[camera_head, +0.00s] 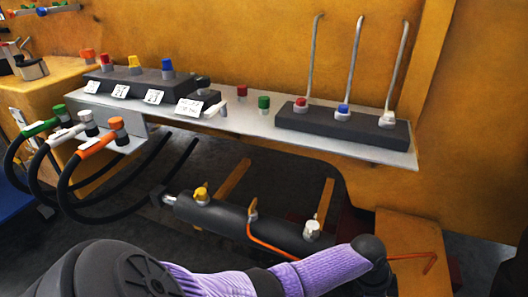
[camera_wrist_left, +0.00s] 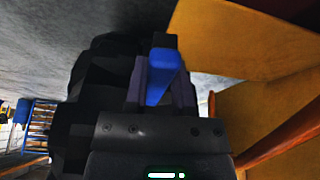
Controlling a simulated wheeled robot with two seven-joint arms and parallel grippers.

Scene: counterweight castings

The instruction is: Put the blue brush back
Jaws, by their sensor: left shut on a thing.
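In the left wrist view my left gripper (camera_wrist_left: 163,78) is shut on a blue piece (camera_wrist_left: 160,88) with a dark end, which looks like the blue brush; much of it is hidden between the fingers. In the head view my left arm in its purple sleeve (camera_head: 325,268) crosses the bottom, and its gripper and the held thing are hidden. A dark rack (camera_head: 330,124) on the metal shelf (camera_head: 262,126) holds three upright bent rods with red (camera_head: 301,104), blue (camera_head: 344,110) and white (camera_head: 387,117) bases. My right gripper is not in view.
A dark block (camera_head: 140,82) with red, yellow and blue knobs and white labels sits at the shelf's left. Loose red (camera_head: 242,91) and green (camera_head: 264,102) caps stand mid-shelf. Hoses (camera_head: 75,213) with coloured ends hang at left. A dark cylinder (camera_head: 245,222) lies below the shelf.

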